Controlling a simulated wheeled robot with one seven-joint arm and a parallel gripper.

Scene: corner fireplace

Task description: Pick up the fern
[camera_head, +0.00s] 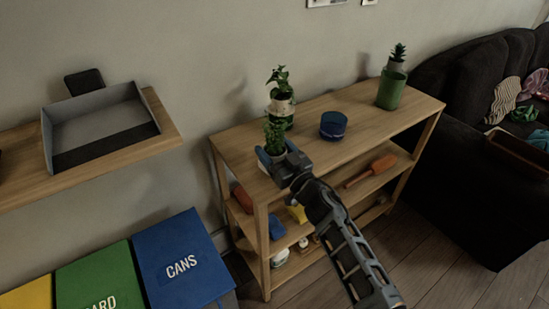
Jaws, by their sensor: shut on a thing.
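The fern (274,131), a small leafy green plant in a pale pot, is at the front left of the wooden shelf unit's top. My gripper (272,158) is shut on its pot, with a blue finger showing at the pot's left side. The gripper and wrist hide much of the pot, and I cannot tell whether its base touches the shelf top.
Behind the fern stands another leafy plant (280,84). A blue bowl (333,125) and a succulent in a green pot (391,90) stand to the right on the shelf unit (360,122). Lower shelves hold several small items. A dark sofa (455,140) is at right.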

